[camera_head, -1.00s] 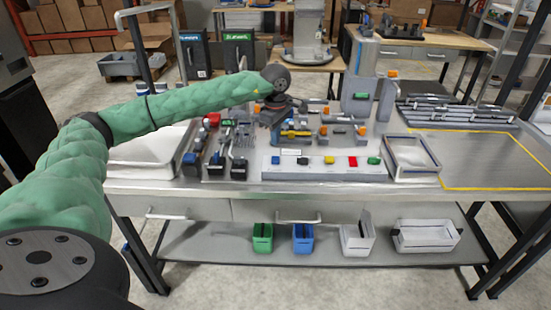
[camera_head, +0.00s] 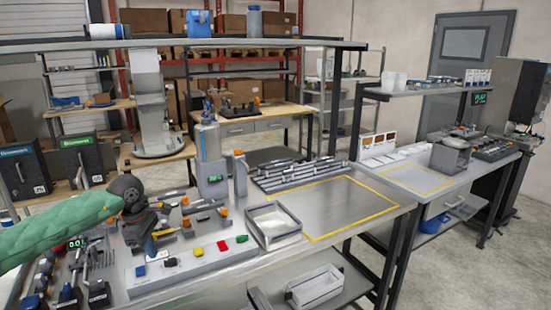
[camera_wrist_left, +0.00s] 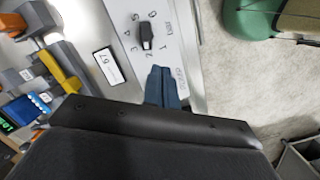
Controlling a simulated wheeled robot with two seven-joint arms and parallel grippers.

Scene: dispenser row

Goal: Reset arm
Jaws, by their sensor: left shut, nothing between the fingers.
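My left arm, in a green sleeve, comes in from the left in the head view. My left gripper (camera_head: 149,246) points down over the workbench, just behind the white button panel (camera_head: 190,263). In the left wrist view its blue fingertips (camera_wrist_left: 163,87) are together with nothing between them. Whether the fingertips touch the panel I cannot tell. My right gripper is not in view.
Dark levers and switches (camera_head: 70,290) stand left of the gripper. A grey dispenser (camera_head: 211,160) stands behind it. A white tray (camera_head: 273,222) is to the right, beside a clear yellow-outlined area (camera_head: 340,205). A second bench (camera_head: 425,180) stands farther right.

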